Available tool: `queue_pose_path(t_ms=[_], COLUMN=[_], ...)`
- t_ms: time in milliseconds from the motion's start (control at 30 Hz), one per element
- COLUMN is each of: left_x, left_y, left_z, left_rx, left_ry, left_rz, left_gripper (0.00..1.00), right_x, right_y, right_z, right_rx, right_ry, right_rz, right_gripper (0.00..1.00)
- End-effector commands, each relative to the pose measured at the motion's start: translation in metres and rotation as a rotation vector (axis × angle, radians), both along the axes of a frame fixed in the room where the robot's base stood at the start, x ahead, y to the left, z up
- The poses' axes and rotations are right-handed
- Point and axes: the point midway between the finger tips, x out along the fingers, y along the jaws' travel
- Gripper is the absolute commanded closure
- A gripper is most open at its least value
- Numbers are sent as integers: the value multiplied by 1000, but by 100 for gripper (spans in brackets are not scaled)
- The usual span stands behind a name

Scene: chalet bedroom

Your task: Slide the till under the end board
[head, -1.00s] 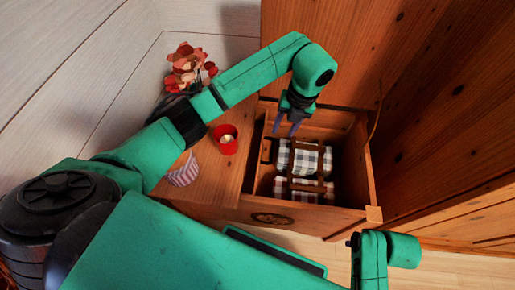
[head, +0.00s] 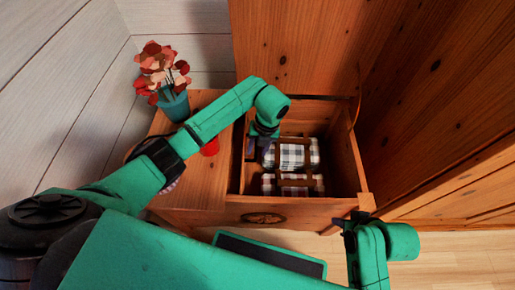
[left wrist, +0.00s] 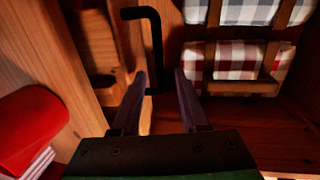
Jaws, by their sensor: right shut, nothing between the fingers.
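The wooden chest (head: 347,162) stands open, with a flat end board (head: 197,183) on top at its left. Inside, along the chest's left side, is a narrow wooden part (left wrist: 92,45) with a dark recess, which looks like the till; it is mostly hidden in the head view. A black bent rod (left wrist: 154,45) stands beside it. My left gripper (left wrist: 160,76) is open inside the chest, the rod's lower end showing between its fingertips; I cannot tell whether they touch it. My right gripper (head: 345,222) is shut and empty near the chest's front right corner.
Checked folded cloths (head: 292,154) with brown bands lie right of the left gripper. A tall wooden panel (head: 290,45) rises behind.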

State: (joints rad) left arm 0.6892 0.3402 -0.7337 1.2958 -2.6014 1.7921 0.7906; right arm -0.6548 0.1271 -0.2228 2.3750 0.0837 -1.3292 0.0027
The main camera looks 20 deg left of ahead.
Motion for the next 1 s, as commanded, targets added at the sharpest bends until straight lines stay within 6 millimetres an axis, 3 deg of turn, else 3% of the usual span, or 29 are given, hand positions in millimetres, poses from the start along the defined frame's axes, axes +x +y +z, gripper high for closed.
queue_pose_path(t_ms=[33, 100, 1000], left_x=[0, 0, 0], left_y=[0, 0, 0], left_z=[0, 0, 1], left_rx=[0, 0, 0], left_ry=[0, 0, 0], left_rz=[0, 0, 1], left_gripper=[74, 100, 100], right_x=[0, 0, 0], right_y=[0, 0, 0], right_z=[0, 0, 0], right_rx=[0, 0, -1], right_ry=[0, 1, 0], right_rz=[0, 0, 0], right_gripper=[100, 100, 100])
